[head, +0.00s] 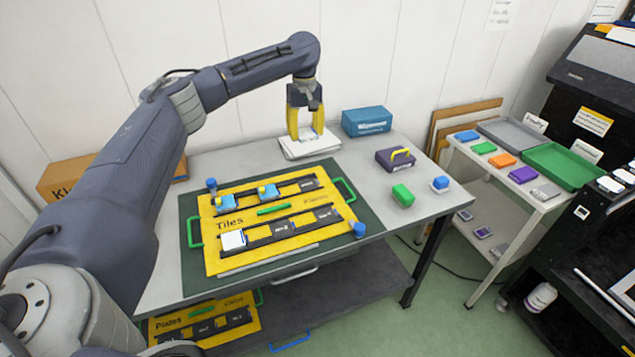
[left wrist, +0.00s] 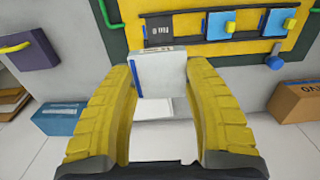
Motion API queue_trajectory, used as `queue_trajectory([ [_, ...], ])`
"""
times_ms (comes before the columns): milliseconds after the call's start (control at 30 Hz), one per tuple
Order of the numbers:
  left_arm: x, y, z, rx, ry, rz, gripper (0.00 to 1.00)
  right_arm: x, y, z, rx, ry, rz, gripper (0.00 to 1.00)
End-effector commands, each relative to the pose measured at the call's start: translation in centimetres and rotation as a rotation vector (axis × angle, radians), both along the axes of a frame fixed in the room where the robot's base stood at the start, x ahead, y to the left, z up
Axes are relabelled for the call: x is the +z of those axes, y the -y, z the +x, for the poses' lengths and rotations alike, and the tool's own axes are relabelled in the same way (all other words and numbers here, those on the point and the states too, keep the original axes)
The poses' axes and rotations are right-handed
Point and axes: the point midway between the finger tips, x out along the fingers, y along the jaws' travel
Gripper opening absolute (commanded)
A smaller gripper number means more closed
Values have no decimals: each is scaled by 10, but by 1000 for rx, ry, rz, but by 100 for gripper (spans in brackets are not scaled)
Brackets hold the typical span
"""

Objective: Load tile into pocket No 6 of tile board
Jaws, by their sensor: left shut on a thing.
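The yellow tile board (head: 222,262), marked "Tiles", lies on a dark green mat on the table. Its back row holds two blue tiles (head: 226,203) (head: 268,192) and a bare dark pocket at the right. Its front row holds a white tile (head: 233,240) at the left and two bare dark pockets (head: 281,227) (head: 325,214); their labels are too small to read surely. My left gripper (head: 305,134) points down over a white stack (head: 318,149) behind the board. In the left wrist view its yellow fingers (left wrist: 160,85) are shut on a white tile (left wrist: 152,68). My right gripper is out of view.
Blue knobs (head: 358,230) and green handles (head: 194,232) edge the board. A side shelf holds trays (head: 565,166).

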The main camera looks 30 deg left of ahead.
Motion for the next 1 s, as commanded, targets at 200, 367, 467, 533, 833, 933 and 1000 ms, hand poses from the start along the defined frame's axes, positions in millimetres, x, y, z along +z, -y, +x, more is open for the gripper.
queue_trajectory([
  [200, -49, 0, -1, 1, -5, -1, 19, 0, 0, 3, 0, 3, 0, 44],
  [367, -85, 0, -1, 2, -5, -1, 19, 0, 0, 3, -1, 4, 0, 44],
  [467, -105, 0, -1, 2, -3, -1, 19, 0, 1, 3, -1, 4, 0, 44],
  [533, -117, 0, -1, 1, -3, 0, 19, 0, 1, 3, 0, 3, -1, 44],
  [833, -144, 1, 0, 1, 0, -2, 19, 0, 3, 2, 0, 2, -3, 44],
  [933, -146, 1, 0, 1, 0, -2, 19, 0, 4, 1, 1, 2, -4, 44],
  [1000, -150, 0, 0, 1, -2, -1, 19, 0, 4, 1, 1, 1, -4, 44],
])
